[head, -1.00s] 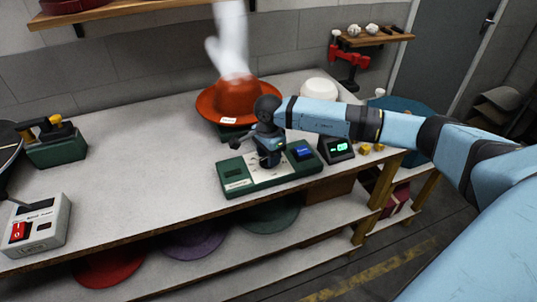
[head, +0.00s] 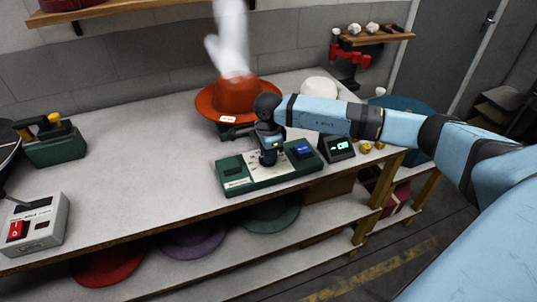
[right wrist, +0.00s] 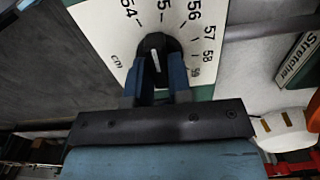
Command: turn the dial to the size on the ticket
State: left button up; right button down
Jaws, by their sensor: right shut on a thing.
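The dial is a black knob (right wrist: 154,48) with a white pointer line on a white scale plate (right wrist: 100,28), marked in cm from 54 to 59. The pointer points up the picture, roughly toward 55. My right gripper (right wrist: 155,80) is shut on the knob, one blue finger on each side. In the head view my right gripper (head: 270,158) reaches down onto the green dial box (head: 235,181) and hides the knob. An orange-red hat (head: 245,95) behind it carries a white ticket (head: 228,119), whose writing is too small to read. My left gripper is not in view.
A small black display (head: 337,149) with green characters stands right of the box. White vapour (head: 230,45) hangs over the hat. A grey switch box (head: 35,225) stands at the left front. The bench (head: 140,150) is clear between. Several hats lie on the shelf below.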

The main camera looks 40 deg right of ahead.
jog(key=m, duration=0.5)
jog(key=shift+m+b, duration=0.3)
jog(key=shift+b, duration=0.1)
jog(key=m, duration=0.5)
jog(key=shift+a+m, duration=0.1)
jog(key=shift+m, duration=0.2)
jog(key=m, duration=0.4)
jog(key=shift+s, duration=0.1)
jog(key=m, duration=0.4)
jog(key=shift+r+p, duration=0.1)
jog(key=shift+p, duration=0.3)
jog(key=shift+a+m, duration=0.1)
jog(key=shift+m, duration=0.7)
jog(key=c, duration=1)
grip_release()
jog(key=shift+c, duration=0.2)
